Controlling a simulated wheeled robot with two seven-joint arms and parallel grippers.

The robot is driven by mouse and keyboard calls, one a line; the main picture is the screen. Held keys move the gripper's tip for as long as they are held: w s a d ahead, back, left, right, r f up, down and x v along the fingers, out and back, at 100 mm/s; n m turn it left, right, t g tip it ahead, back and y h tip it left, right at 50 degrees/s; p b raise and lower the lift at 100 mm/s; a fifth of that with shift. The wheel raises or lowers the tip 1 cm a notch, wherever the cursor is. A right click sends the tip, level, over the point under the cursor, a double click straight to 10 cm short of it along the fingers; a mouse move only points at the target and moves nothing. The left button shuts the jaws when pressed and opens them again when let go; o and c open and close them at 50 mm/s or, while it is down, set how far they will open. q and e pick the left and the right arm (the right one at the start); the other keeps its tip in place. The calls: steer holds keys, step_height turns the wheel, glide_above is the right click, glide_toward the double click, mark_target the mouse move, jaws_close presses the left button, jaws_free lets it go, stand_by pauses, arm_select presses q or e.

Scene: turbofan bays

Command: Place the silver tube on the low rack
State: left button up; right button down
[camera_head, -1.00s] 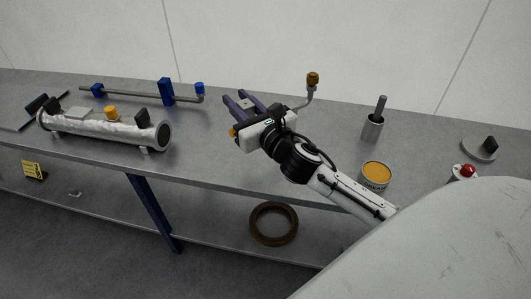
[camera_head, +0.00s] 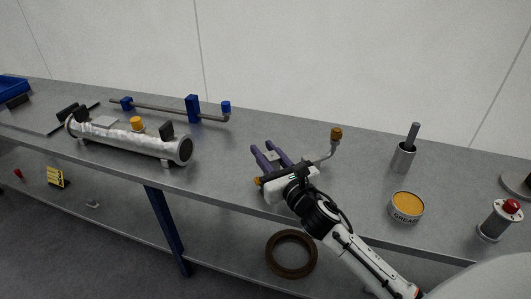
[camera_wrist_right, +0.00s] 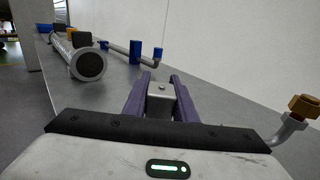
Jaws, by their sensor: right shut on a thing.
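A bent silver tube (camera_head: 323,158) with brass-coloured end nuts is held by my right gripper (camera_head: 266,152). Its upturned right end also shows in the wrist view (camera_wrist_right: 288,130). Much of the tube is hidden behind the gripper. In the wrist view a small metal block (camera_wrist_right: 161,103) sits between the purple fingers, which are shut on it. The gripper is over the front part of the bench; I cannot tell how high. Another thin tube (camera_head: 165,108) with a blue end rests in blue supports (camera_head: 193,108) at the back. I cannot tell which thing is the low rack. My left gripper is not in view.
A foil-wrapped cylinder (camera_head: 120,139) lies on the bench at left. A metal cup (camera_head: 403,157) with a rod, a grease tin (camera_head: 407,206) and a red-button post (camera_head: 498,220) stand at right. A brown ring (camera_head: 291,254) lies on the lower shelf (camera_head: 222,261).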

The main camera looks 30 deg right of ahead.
steer(key=c, duration=1.8)
jaws_free()
steer(key=shift+f, duration=0.1)
steer(key=shift+c, duration=0.2)
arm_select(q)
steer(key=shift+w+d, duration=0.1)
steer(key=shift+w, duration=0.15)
arm_select(e)
steer(key=o, duration=0.4)
steer(key=shift+r, duration=0.2)
steer(key=s, duration=0.7)
steer(key=s+a, duration=0.1)
steer(key=s, duration=0.2)
steer(key=shift+s+f+p, duration=0.1)
steer(key=shift+s+p, duration=0.3)
steer(key=shift+s, duration=0.55)
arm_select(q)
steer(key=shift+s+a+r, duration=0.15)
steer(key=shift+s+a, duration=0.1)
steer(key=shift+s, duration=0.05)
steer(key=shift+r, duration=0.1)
